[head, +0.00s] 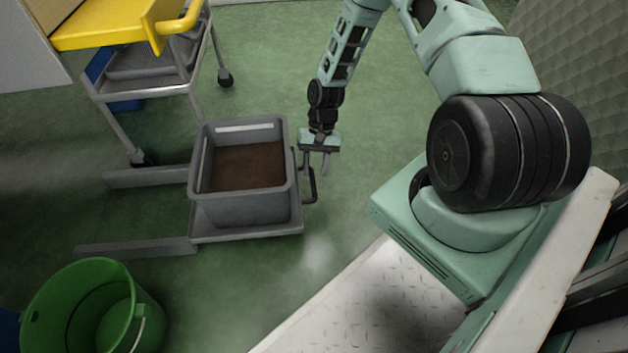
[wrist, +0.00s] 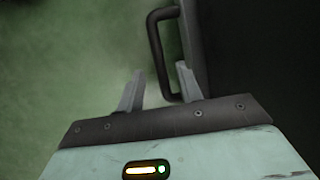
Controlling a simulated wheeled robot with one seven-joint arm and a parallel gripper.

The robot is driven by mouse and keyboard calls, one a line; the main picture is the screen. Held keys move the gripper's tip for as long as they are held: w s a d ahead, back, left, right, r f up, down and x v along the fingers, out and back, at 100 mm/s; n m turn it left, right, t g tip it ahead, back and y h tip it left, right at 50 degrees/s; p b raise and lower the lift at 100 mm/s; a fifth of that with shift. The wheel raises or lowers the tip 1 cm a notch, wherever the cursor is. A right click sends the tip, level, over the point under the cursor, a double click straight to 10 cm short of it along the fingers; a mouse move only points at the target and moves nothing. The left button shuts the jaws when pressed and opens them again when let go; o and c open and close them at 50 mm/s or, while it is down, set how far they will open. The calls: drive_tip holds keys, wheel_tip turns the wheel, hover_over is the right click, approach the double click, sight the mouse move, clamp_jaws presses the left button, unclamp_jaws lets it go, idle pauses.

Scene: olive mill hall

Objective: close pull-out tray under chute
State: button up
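The grey pull-out tray (head: 248,234) stands out to the right from its low floor rails. A grey crate (head: 245,211) with brown contents sits on it. A dark bar handle (head: 313,186) sticks out from the tray's right end; it also shows in the wrist view (wrist: 156,50). My gripper (head: 315,163) hangs point down at the handle, open and empty. In the wrist view, the handle bar appears between the spread fingers of my gripper (wrist: 160,70), nearer the right finger. I cannot tell whether the fingertips reach down around it or touch it.
A yellow chute (head: 110,22) on a grey wheeled frame (head: 125,120) stands upper left. The floor rails (head: 150,177) run left from the tray. A green bucket (head: 60,285) stands at lower left. Green floor (head: 270,60) is clear behind the tray.

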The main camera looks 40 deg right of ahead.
drive_tip(key=shift+b+x, duration=0.45)
drive_tip(key=shift+x, duration=0.85)
clamp_jaws()
drive_tip(key=w+a, duration=0.5)
drive_tip(key=a, duration=0.3)
drive_tip(key=w+a, duration=0.6)
drive_tip(key=a, duration=0.3)
drive_tip(key=w+a, duration=0.6)
drive_tip(key=a, duration=0.2)
drive_tip(key=shift+w+a+p, duration=0.2)
drive_tip(key=shift+a+p, duration=0.1)
drive_tip(key=shift+a, duration=0.1)
drive_tip(key=shift+w+a+r, duration=0.1)
drive_tip(key=shift+w+a, duration=0.05)
unclamp_jaws()
drive_tip(key=shift+a, duration=0.1)
